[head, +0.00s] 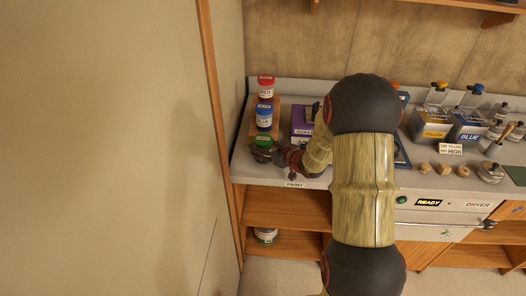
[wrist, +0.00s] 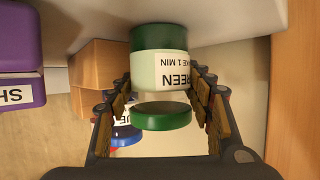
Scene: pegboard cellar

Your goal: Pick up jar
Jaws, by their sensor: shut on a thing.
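The green jar has a green lid (head: 263,140) in the head view, at the front of the row of jars by the left wall. In the wrist view it appears upside down, with a white label (wrist: 160,70) reading GREEN and a dark green band at its base. My gripper (wrist: 161,98) has its fingers on both sides of this jar and is shut on it. In the head view my gripper (head: 265,154) is small and partly covers the jar. The base is close to the counter; I cannot tell if it touches.
A blue jar (head: 264,117) and a red jar (head: 266,89) stand behind on a wooden stepped rack (wrist: 95,68). A purple box (head: 302,122) stands to the right on the counter. The left wall (head: 228,100) is close. Paint cans (head: 433,124) stand farther right.

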